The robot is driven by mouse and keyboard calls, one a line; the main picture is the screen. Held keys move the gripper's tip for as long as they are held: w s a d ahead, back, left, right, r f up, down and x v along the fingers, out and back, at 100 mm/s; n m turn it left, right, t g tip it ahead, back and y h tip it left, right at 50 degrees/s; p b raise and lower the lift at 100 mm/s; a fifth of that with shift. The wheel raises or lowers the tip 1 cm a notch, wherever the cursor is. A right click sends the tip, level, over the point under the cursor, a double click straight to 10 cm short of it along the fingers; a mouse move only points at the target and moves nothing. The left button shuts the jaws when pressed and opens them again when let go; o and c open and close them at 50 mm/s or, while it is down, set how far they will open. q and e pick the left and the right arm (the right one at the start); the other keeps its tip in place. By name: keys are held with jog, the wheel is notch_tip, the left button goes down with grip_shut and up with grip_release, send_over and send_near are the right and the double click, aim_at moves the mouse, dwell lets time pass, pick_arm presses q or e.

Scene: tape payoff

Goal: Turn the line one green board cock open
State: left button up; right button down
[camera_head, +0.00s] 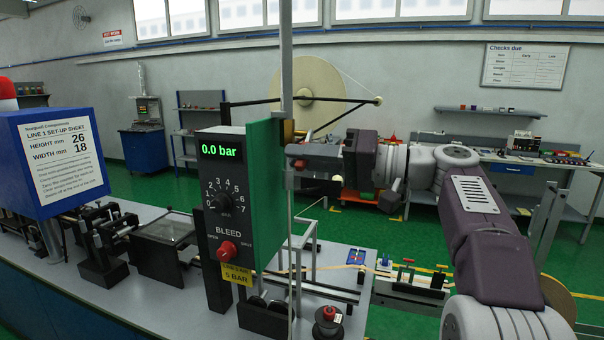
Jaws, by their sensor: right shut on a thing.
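The green board (267,190) stands upright at the centre, seen nearly edge-on, behind the black gauge panel (225,190). The panel's display reads 0.0 bar. My right gripper (292,152) reaches in from the right, close to the board's right-hand edge, and is shut on the cock there. A small brass-coloured part (288,130) shows just above the fingertips. The cock's handle is mostly hidden by the gripper and the thin upright post, so I cannot tell how far it is turned. My left gripper is not in view.
The panel carries a pressure dial (220,203), a red bleed knob (228,249) and a yellow 5 BAR label (236,274). A blue set-up sheet box (55,160) stands at left. A tape reel (308,85) is behind. A black-and-red round part (328,322) sits at the bench front.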

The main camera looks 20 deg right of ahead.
jog(key=shift+w+d+f+n+b, duration=0.2)
jog(key=shift+w+f+n+b, duration=0.1)
jog(key=shift+f+n+b, duration=0.5)
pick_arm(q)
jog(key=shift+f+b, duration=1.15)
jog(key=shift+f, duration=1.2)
pick_arm(e)
jog(key=shift+w+d+f+n, duration=0.1)
jog(key=shift+w+d+n, duration=0.35)
jog(key=shift+n, duration=1)
jog(key=shift+w+d+f+n, duration=0.15)
jog(key=shift+w+n, duration=0.35)
jog(key=shift+n, duration=1)
jog(key=shift+w+d+n, duration=0.4)
jog(key=shift+w+n, duration=0.1)
jog(key=shift+n, duration=0.95)
jog(key=c, duration=1.4)
grip_release()
jog(key=shift+w, duration=0.1)
jog(key=shift+o, duration=0.2)
